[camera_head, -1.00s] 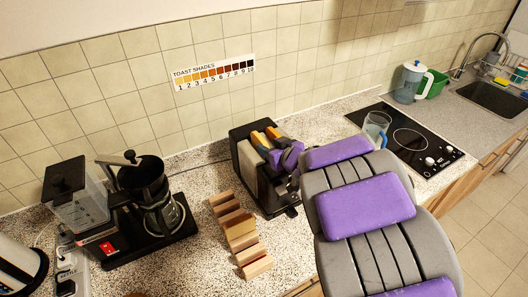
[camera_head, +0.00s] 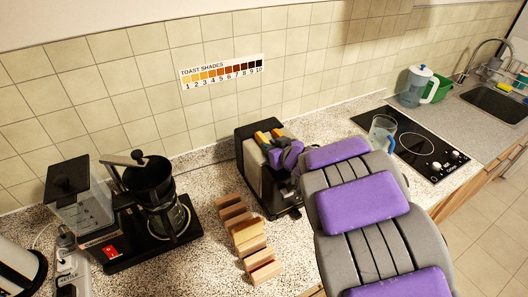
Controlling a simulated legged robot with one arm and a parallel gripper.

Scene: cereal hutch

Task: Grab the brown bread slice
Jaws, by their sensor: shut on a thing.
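My gripper (camera_head: 285,152) is purple and grey and reaches into the top of the black and steel toaster (camera_head: 252,177). Two narrow orange strips (camera_head: 262,137) show side by side at its tip, over the toaster slots. They are too small to tell clearly as bread or finger parts. My gripper is shut on what appears to be the brown bread slice; the slice itself is mostly hidden by the gripper and toaster. My arm covers the right side of the toaster.
A wooden rack (camera_head: 264,272) with several upright slats stands in front of the toaster, with a yellowish piece among them. A coffee maker (camera_head: 160,215) stands left. A pitcher (camera_head: 416,86) and sink (camera_head: 492,104) lie right.

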